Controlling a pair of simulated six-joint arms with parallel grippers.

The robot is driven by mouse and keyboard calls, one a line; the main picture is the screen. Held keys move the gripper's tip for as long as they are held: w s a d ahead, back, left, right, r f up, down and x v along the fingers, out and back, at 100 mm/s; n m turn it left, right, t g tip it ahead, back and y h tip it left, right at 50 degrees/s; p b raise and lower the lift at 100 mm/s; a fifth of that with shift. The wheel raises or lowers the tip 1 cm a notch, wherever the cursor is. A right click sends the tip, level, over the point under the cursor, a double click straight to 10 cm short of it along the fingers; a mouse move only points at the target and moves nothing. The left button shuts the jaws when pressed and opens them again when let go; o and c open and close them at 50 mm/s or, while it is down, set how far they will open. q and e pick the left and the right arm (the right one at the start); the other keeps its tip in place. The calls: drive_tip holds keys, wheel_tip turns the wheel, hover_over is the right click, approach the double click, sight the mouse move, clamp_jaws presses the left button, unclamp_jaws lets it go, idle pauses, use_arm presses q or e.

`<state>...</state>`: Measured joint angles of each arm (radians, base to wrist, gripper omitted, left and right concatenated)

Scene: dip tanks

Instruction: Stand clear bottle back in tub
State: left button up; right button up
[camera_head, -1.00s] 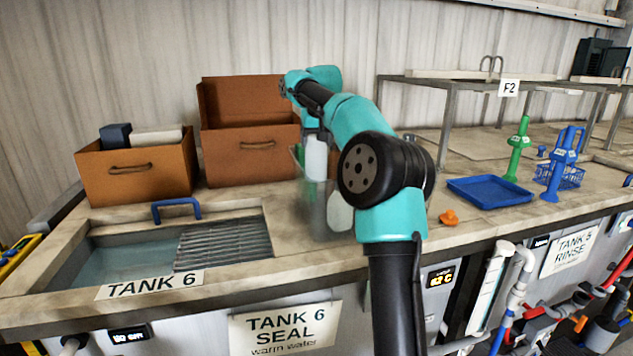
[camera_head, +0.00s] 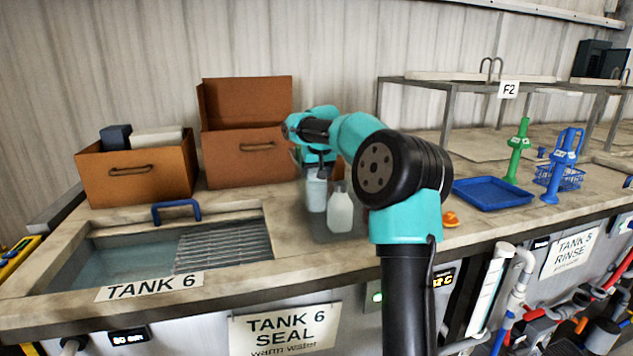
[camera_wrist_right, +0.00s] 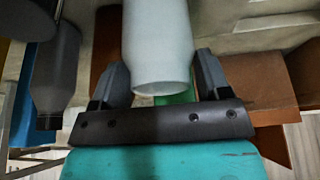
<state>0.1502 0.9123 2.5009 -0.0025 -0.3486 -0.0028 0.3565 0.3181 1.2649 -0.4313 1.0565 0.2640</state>
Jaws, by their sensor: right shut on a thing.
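My right gripper (camera_head: 318,162) is shut on a pale, clear-looking bottle (camera_head: 316,192), which hangs roughly upright below it in the head view. In the right wrist view, the bottle (camera_wrist_right: 157,45) sits between the two dark fingers (camera_wrist_right: 160,85). The see-through tub (camera_head: 312,224) stands on the counter, and its walls are hard to make out. The held bottle appears to be down inside it; whether it touches the floor I cannot tell. A second pale bottle (camera_head: 340,211) stands beside it, to the right. My left gripper is not in view.
Two brown boxes (camera_head: 246,162) stand behind and left of the tub. The Tank 6 basin (camera_head: 120,258) with its grate (camera_head: 222,246) lies at the left. An orange piece (camera_head: 451,219) and a blue tray (camera_head: 492,193) lie at the right.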

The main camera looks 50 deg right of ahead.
sight(316, 181)
drive_tip(key=shift+f, duration=1.55)
drive_tip(key=o, duration=1.6)
drive_tip(key=shift+f, duration=0.1)
drive_tip(key=v, duration=1.7)
drive_tip(key=shift+s, duration=0.1)
